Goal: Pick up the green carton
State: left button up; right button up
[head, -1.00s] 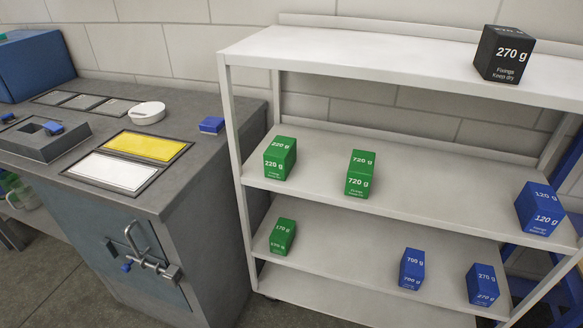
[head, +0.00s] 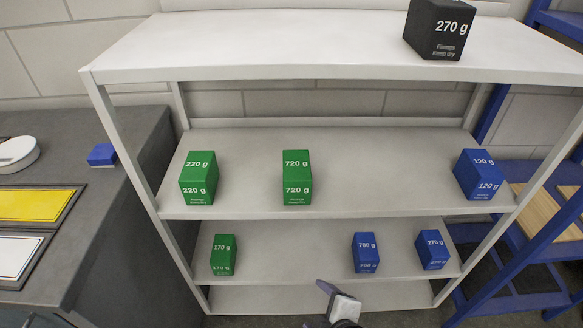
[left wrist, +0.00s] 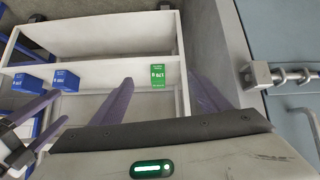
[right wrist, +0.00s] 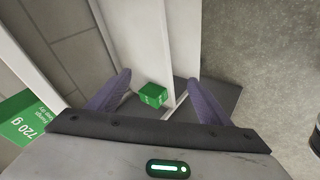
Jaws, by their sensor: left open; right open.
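Three green cartons stand on the white rack: the 220 g carton (head: 198,179) and the 720 g carton (head: 297,178) on the middle shelf, and the smaller 170 g carton (head: 223,255) on the shelf below. My right gripper (head: 340,303) shows partly at the bottom of the head view, apart from the cartons. In the right wrist view its fingers are open and empty, with a green carton (right wrist: 152,95) beyond them and the 720 g carton (right wrist: 25,118) at the left. My left gripper (left wrist: 160,77) is open and empty, with a green carton (left wrist: 158,77) beyond its fingers.
Blue cartons stand at the rack's right, 120 g (head: 479,175), 700 g (head: 365,253) and 270 g (head: 432,250). A black 270 g carton (head: 437,29) is on the top shelf (head: 250,45). A grey counter (head: 120,190) is left, a blue frame (head: 545,190) right.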

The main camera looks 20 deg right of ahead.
jog(key=w+r+n+t+h, duration=0.3)
jog(key=w+r+n, duration=0.4)
jog(key=w+n, duration=0.25)
jog(key=n+t+h, duration=0.2)
jog(key=n+t, duration=0.4)
jog(key=n, duration=0.5)
send_near(294, 185)
jog(key=x, duration=0.5)
jog(key=shift+d+f+p, duration=0.1)
jog(key=shift+f+p, duration=0.2)
jog(key=shift+f, duration=0.1)
jog(key=x, duration=0.4)
jog(key=shift+w+r, duration=0.35)
jog(key=shift+r, duration=0.05)
jog(key=x, duration=0.2)
jog(key=d+x, duration=0.1)
jog(key=x, duration=0.1)
jog(key=shift+w+r, duration=0.15)
jog(key=shift+w, duration=0.05)
jog(key=shift+w+d, duration=0.1)
jog(key=shift+w, duration=0.5)
jog(key=c, duration=1.6)
pick_arm(q)
jog(key=s, duration=0.2)
jog(key=shift+s+a+f+g, duration=0.15)
jog(key=shift+s+f+g, duration=0.15)
jog(key=shift+s, duration=0.1)
pick_arm(e)
jog(key=shift+r, duration=0.2)
jog(key=shift+c, duration=0.8)
